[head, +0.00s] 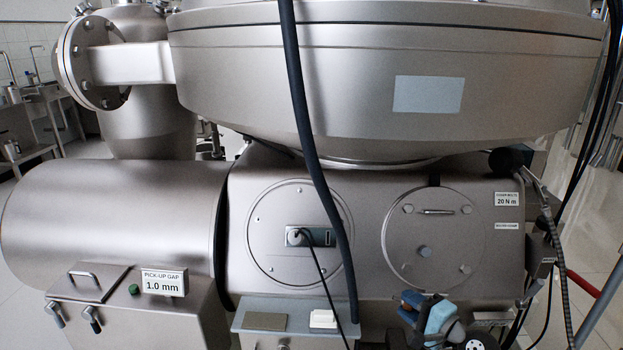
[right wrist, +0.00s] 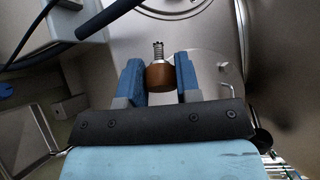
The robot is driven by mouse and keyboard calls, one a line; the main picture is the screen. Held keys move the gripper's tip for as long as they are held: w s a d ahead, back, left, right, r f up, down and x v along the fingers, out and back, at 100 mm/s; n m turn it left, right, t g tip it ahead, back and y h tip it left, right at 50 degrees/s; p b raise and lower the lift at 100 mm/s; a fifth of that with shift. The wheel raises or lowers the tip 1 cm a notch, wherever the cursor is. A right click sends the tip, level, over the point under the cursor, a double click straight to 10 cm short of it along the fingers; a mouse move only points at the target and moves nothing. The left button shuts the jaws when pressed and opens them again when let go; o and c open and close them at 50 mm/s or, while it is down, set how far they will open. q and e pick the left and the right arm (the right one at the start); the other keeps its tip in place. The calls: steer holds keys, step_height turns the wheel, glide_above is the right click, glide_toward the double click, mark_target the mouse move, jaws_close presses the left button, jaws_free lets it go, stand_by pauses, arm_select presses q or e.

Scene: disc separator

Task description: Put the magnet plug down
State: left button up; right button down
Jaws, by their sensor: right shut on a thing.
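My right gripper (head: 411,304) is low in front of the machine's lower housing in the head view, just below the round bolted cover. The right wrist view shows its two blue fingers shut on the magnet plug (right wrist: 160,77). The plug has a brown cylindrical body and a thin threaded or sprung metal stem pointing away from the gripper. In the head view the plug is too small and covered to make out clearly. My left gripper is not in view.
A small shelf (head: 244,322) stands left of the gripper, with a brown pad (head: 265,321) and a white block (head: 323,319) on it. A thick dark hose (head: 312,150) hangs in front of the machine. The round bolted cover (head: 452,238) is above the gripper.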

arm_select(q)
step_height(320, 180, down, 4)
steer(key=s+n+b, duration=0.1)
arm_select(e)
steer(key=s+d+r+n+g+y, duration=0.3)
steer(key=s+r+n+g+y, duration=0.1)
steer(key=s+r, duration=0.75)
arm_select(q)
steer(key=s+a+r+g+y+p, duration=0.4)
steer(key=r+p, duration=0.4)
steer(key=p, duration=2.6)
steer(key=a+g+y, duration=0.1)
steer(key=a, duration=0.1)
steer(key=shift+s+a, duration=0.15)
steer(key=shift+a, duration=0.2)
arm_select(e)
step_height(320, 180, up, 27)
steer(key=w+m+t+h, duration=0.2)
steer(key=m+t+h, duration=0.3)
steer(key=h, duration=0.1)
steer(key=shift+a+r+m, duration=0.2)
steer(key=shift+a+m, duration=0.05)
steer(key=shift+m, duration=0.05)
steer(key=shift+s, duration=0.1)
